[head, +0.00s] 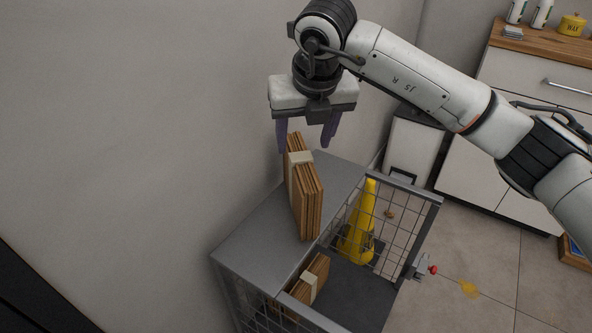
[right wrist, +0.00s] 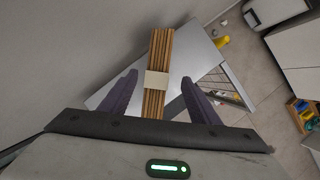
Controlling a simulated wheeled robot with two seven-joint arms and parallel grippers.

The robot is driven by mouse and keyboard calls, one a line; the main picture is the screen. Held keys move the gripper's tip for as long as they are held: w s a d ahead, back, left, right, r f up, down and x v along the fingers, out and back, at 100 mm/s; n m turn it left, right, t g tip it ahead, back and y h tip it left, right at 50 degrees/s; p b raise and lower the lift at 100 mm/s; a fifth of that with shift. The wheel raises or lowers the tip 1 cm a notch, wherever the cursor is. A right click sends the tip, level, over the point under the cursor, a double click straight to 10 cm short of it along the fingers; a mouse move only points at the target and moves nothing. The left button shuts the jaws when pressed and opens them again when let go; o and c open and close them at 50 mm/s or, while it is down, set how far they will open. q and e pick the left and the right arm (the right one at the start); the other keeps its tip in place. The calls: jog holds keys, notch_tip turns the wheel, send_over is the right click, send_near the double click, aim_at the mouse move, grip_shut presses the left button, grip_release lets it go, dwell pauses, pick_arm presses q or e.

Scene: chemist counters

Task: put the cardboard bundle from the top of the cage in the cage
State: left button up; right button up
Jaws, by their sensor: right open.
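A brown cardboard bundle (head: 305,196) with a pale band stands upright on the grey top of the cage (head: 246,238). My right gripper (head: 306,148) is above the bundle's far end, its purple fingers open. In the right wrist view the bundle (right wrist: 158,70) lies between the two open fingers (right wrist: 158,88), with gaps on both sides. The cage has mesh sides and an open front part. Inside it stand a yellow cone-like object (head: 357,228) and another banded cardboard bundle (head: 309,281), partly hidden by the top. My left gripper is not in view.
A wall runs close along the left and behind the cage. A white bin (head: 411,150) and a drawer cabinet (head: 540,80) stand behind to the right. A red-knobbed latch (head: 430,269) sticks out at the cage's right.

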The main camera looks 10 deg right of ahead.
aim_at(302, 155)
jog(key=x, duration=0.5)
jog(key=shift+s+a+f+b, duration=0.1)
jog(key=shift+s+b, duration=0.3)
jog(key=x, duration=0.3)
jog(key=b+x, duration=0.1)
jog(key=shift+s+a+f, duration=0.15)
jog(key=shift+s+f, duration=0.05)
jog(key=shift+f, duration=0.15)
jog(key=c, duration=1.2)
jog(key=shift+w, duration=0.1)
grip_shut()
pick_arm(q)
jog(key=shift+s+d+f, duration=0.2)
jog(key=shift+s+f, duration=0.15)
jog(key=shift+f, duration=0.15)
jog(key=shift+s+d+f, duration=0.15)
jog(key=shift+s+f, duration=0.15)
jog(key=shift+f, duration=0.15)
pick_arm(e)
jog(key=shift+r, duration=0.15)
